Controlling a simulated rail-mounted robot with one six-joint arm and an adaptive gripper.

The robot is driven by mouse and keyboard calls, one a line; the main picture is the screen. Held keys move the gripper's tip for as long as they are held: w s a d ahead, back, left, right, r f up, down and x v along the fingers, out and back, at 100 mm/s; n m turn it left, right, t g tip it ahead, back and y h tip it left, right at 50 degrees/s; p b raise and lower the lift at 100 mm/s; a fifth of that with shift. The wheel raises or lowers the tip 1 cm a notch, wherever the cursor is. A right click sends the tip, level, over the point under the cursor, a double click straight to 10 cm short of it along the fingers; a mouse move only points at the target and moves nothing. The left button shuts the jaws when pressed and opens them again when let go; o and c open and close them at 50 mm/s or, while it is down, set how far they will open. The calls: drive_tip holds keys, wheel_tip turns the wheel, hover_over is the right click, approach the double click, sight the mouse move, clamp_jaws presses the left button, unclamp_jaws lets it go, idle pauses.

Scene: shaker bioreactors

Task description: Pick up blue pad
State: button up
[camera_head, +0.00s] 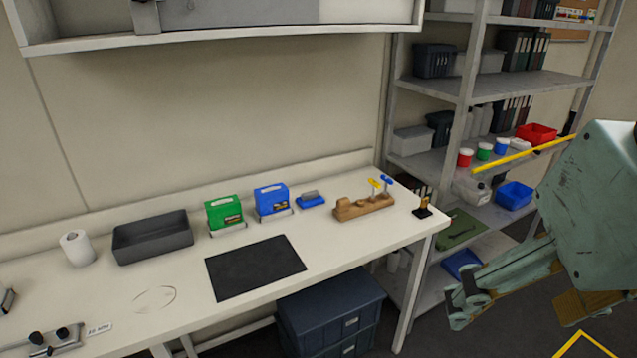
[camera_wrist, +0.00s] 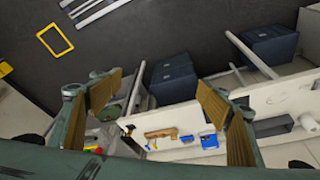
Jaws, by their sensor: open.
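A small flat blue pad (camera_head: 311,201) with a grey block on top lies towards the back of the white table (camera_head: 150,295), between a blue box (camera_head: 271,199) and a wooden stand (camera_head: 362,206). In the wrist view the blue pad (camera_wrist: 187,138) shows small and far off, between the wooden stand (camera_wrist: 161,133) and the blue box (camera_wrist: 209,141). My gripper (camera_wrist: 160,80) is open and empty, its fingers wide apart. In the head view my gripper (camera_head: 480,295) is at the lower right, beyond the table's right end and well away from the pad.
A green box (camera_head: 224,212), a dark tray (camera_head: 152,238), a paper roll (camera_head: 76,248) and a black mat (camera_head: 255,268) are on the table. A small dark and orange item (camera_head: 422,208) stands near its right corner. A loaded shelf rack (camera_head: 462,100) stands right. Dark bins (camera_head: 330,312) sit beneath.

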drive_tip(key=w+a+r+n+p, duration=0.1)
drive_tip(key=w+a+r, duration=0.1)
drive_tip(key=w, duration=0.8)
drive_tip(key=w+a+r+n+p, duration=0.1)
drive_tip(key=w+a+r, duration=0.15)
drive_tip(key=w, duration=0.75)
drive_tip(key=n+y+p, duration=0.2)
drive_tip(key=n+p, duration=0.1)
drive_tip(key=n, duration=0.1)
hover_over(311, 193)
drive_tip(key=s+d, duration=0.3)
drive_tip(key=s, duration=0.1)
wheel_tip(311, 193, down, 25)
drive_tip(key=shift+a, duration=0.25)
drive_tip(key=shift+f, duration=0.2)
drive_tip(key=shift+x, duration=4.1)
drive_tip(key=shift+a+f, duration=0.1)
drive_tip(key=shift+a, duration=0.1)
